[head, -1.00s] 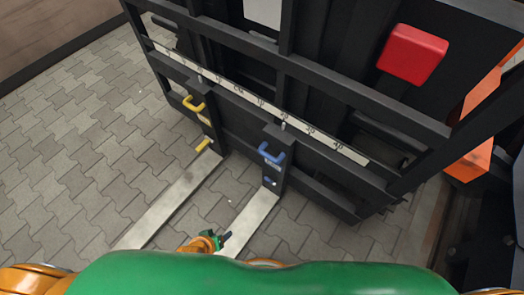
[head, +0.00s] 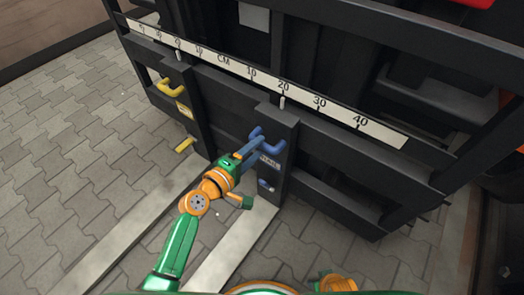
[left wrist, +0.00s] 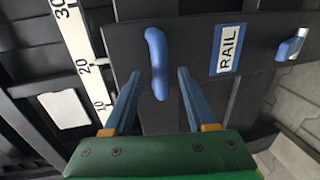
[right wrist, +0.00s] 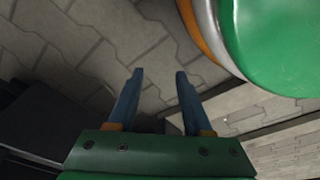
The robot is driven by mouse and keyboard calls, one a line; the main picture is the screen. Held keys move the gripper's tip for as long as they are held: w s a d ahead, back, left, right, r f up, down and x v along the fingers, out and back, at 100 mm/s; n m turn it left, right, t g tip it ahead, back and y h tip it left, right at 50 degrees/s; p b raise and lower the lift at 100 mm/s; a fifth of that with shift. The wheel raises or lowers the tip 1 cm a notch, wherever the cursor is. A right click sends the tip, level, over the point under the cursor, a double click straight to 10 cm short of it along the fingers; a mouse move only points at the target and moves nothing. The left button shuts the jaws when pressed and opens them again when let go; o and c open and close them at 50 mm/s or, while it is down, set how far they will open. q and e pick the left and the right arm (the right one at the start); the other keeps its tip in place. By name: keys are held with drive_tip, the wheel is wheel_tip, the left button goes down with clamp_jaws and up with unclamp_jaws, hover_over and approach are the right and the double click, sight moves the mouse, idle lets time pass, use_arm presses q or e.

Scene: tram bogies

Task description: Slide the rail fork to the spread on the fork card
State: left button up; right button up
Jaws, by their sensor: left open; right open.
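The rail fork's black carriage (head: 282,158) hangs on the truck's rail, with a blue handle (head: 268,143) and a long grey tine on the floor. Its white pointer stands at about 20 on the scale (head: 250,72). In the left wrist view a blue-bordered RAIL label (left wrist: 228,48) sits beside the handle (left wrist: 156,60). My left gripper (left wrist: 158,74) is open, its fingers either side of the handle's lower end with gaps. My right gripper (right wrist: 160,74) is open and empty above paving. A pale sheet (head: 254,16) shows no readable writing; I cannot tell whether it is the fork card.
A second fork with a yellow handle (head: 172,88) hangs to the left, with its own grey tine (head: 120,245). The rail is clear right of the rail fork. A red block (head: 470,3) shows at the top right edge. Paving (head: 50,150) lies open at left.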

sight(260, 147)
use_arm(q)
drive_tip(key=x, duration=0.2)
drive_tip(key=shift+w+d+f+b, duration=0.2)
drive_tip(key=shift+w+f+b, duration=0.05)
drive_tip(key=shift+w+b, duration=0.1)
drive_tip(key=shift+w+d, duration=0.15)
clamp_jaws()
use_arm(e)
drive_tip(key=shift+w+a+r, duration=0.2)
drive_tip(key=shift+w+r, duration=0.6)
drive_tip(key=shift+w, duration=0.05)
